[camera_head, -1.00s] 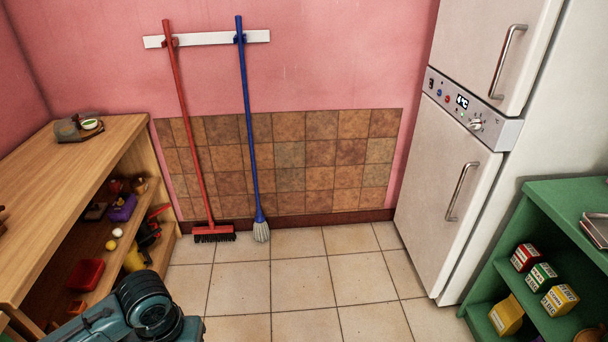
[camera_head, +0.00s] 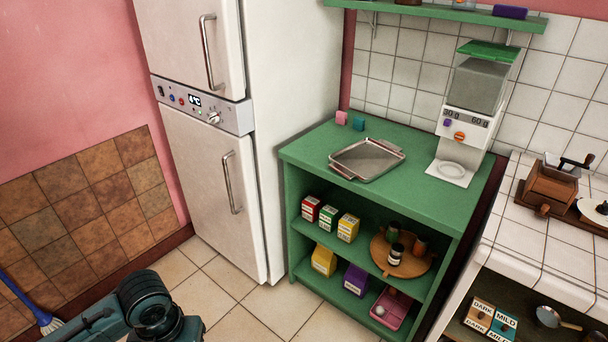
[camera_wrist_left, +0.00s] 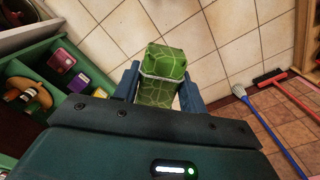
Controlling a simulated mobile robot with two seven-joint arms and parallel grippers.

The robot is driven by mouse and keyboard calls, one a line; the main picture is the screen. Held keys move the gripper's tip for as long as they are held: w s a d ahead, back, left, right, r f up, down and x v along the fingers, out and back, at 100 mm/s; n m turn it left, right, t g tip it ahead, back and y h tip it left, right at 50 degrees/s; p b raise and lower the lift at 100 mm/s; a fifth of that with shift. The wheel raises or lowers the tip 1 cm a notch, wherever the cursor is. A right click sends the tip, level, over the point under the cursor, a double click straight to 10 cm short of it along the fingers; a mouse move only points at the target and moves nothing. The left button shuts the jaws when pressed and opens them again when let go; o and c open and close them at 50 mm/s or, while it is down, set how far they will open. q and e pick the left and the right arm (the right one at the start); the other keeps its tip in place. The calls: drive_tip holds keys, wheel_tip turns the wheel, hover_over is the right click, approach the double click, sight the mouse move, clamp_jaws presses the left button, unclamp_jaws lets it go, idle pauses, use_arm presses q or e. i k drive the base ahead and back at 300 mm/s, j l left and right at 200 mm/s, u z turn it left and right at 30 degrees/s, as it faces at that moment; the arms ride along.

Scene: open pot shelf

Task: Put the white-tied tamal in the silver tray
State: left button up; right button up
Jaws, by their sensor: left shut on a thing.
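The silver tray (camera_head: 368,160) lies on top of the green shelf unit in the head view, and no tamal shows in it. In the left wrist view my left gripper (camera_wrist_left: 157,92) is shut on a green-wrapped tamal with a white tie (camera_wrist_left: 163,66). The tamal sits between the two blue fingers, above the tiled floor. In the head view part of my left arm (camera_head: 150,305) shows at the bottom left; its gripper and the tamal are out of that frame. My right gripper is in neither view.
The green shelf unit (camera_head: 305,152) stands between the white fridge (camera_head: 215,190) and a white tiled counter (camera_head: 540,225). A dispenser (camera_head: 465,125) stands right of the tray, and two small blocks (camera_head: 350,121) behind it. A wall shelf (camera_head: 440,11) hangs above. The floor ahead is clear.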

sight(360, 157)
drive_tip(key=i+z, duration=0.2)
drive_tip(key=z, duration=0.2)
drive_tip(key=i+j+z, duration=0.15)
drive_tip(key=z, duration=0.25)
drive_tip(key=i+j+z, duration=0.15)
drive_tip(key=z, duration=0.25)
drive_tip(key=i, duration=0.05)
